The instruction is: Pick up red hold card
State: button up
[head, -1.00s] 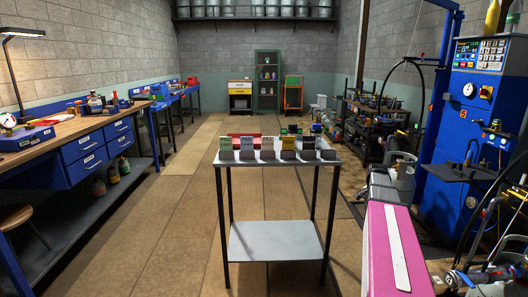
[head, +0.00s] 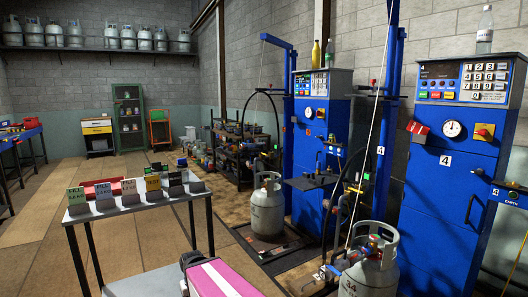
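A row of small upright cards stands in dark blocks along the front of a small metal table (head: 140,203) at left. The cards include a green card (head: 75,195), a pale grey card (head: 103,190) and a yellow card (head: 153,183); several carry printed text, with "FILL" on some. A red item (head: 92,183) shows behind the row, partly hidden by the cards; I cannot read it or tell whether it is the hold card. My gripper cannot be made out in this view.
A pink part with a white strip (head: 222,278) is at bottom centre, near the table. Blue scale cabinets (head: 457,160) stand at right, with a red item (head: 417,128) on one. Grey gas cylinders (head: 267,207) stand before them. Open floor lies left of the table.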

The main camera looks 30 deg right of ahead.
aim_at(414, 126)
jog(key=z, duration=2.4)
jog(key=u, duration=0.5)
jog(key=i+l+u, duration=0.15)
jog(key=l+u, duration=0.2)
jog(key=l, duration=0.3)
jog(key=l+u, duration=0.35)
jog(key=l, duration=0.35)
jog(key=i, duration=0.05)
